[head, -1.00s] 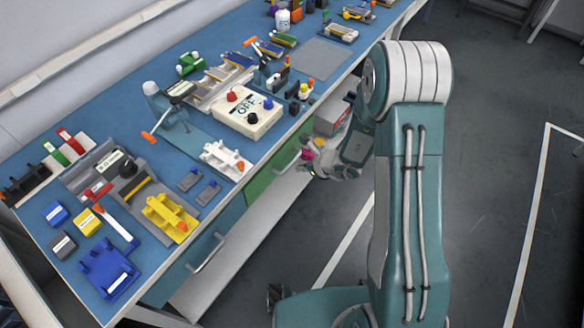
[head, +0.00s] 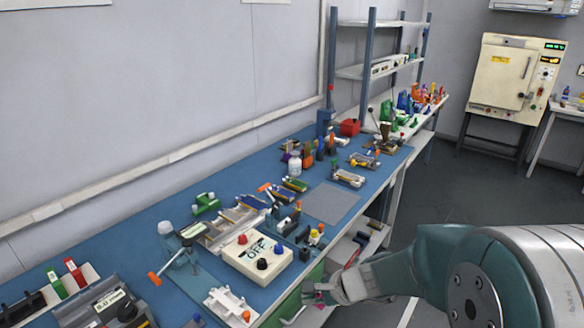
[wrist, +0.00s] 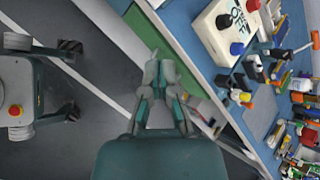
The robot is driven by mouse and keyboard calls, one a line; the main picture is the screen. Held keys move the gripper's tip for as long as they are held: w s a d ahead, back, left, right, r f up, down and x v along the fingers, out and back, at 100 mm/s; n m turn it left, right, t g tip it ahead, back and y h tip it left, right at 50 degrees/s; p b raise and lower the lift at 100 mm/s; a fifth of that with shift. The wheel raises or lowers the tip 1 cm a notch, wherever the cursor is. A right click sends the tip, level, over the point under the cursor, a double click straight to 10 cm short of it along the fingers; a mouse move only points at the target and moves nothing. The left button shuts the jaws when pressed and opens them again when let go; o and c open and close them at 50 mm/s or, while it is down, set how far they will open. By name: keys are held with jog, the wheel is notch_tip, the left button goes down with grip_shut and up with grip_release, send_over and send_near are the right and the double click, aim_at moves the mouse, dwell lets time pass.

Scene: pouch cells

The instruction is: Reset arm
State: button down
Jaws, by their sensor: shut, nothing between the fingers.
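My gripper (wrist: 160,88) shows in the wrist view with its fingers together and nothing between them. It hangs beside the front edge of the blue workbench (wrist: 188,28), over the grey floor. In the head view my gripper (head: 322,294) is small, at the bench's front edge near the green drawer front, with part of my teal arm to its right. Its fingertips are hard to make out there.
A cream box marked OFF (head: 252,257) sits near the bench's front edge. A grey mat (head: 330,204), a white bottle (head: 294,166) and several fixtures stand farther along. A shelf rack (head: 372,70) and a cream oven cabinet (head: 515,82) are at the back. Floor right of the bench is open.

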jog(key=s+d+r+n+t+h, duration=0.1)
jog(key=s+d+r+n+h, duration=0.3)
jog(key=s+r+n, duration=0.3)
jog(key=s+d+r+n+t+h, duration=0.1)
jog(key=s+d+r+n+h, duration=0.3)
jog(key=s+d+r+n, duration=0.3)
jog(key=s, duration=0.4)
jog(key=shift+s+d+r, duration=0.15)
jog(key=shift+d+r, duration=0.1)
jog(key=shift+r, duration=0.05)
